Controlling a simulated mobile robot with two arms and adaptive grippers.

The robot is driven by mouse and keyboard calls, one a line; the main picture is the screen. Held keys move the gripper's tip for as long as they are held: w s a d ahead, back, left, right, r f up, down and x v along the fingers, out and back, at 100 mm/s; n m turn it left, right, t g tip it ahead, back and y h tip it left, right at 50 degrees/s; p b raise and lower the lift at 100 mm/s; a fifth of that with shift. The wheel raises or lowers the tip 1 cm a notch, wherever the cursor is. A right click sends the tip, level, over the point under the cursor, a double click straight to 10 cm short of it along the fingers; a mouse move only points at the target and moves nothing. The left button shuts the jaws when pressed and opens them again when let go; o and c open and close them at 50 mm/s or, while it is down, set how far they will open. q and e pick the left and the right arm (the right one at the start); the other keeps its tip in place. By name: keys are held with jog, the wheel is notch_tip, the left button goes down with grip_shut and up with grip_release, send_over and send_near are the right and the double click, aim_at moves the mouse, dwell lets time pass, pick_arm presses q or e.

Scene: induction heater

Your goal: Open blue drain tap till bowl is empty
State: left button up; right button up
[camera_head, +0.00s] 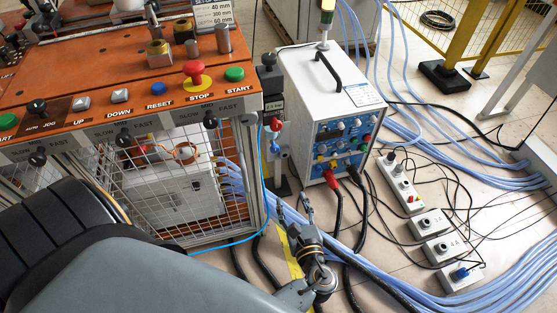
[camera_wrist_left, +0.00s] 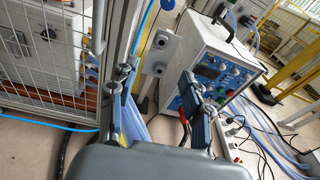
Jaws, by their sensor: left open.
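A small blue part, which looks like the blue drain tap (camera_head: 275,147), sits low on a narrow unit at the right post of the orange bench. A red part (camera_head: 276,124) is just above it. I cannot make out the bowl clearly. In the left wrist view, a blue part (camera_wrist_left: 167,4) is cut off at the top edge; it may be the tap. My left gripper (camera_head: 294,206) is open and empty, below and slightly right of the blue part, apart from it. Its two fingers also show spread in the left wrist view (camera_wrist_left: 155,82). My right gripper is not in view.
The bench (camera_head: 130,75) with a wire mesh front (camera_head: 160,185) is at left. A white power unit (camera_head: 330,100) with red and black cables stands right of the tap. A grey box (camera_wrist_left: 157,50) with two round parts is beyond my fingers. Pale blue hoses (camera_head: 400,290) cover the floor.

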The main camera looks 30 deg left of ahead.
pick_arm(q)
jog(key=y, duration=0.2)
send_near(276, 151)
jog(key=b+x, duration=0.1)
jog(key=x, duration=0.7)
jog(key=shift+a+b, duration=0.25)
jog(key=shift+b, duration=0.1)
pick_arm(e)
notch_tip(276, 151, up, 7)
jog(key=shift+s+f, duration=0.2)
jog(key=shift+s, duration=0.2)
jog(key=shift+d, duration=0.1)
pick_arm(q)
grip_shut()
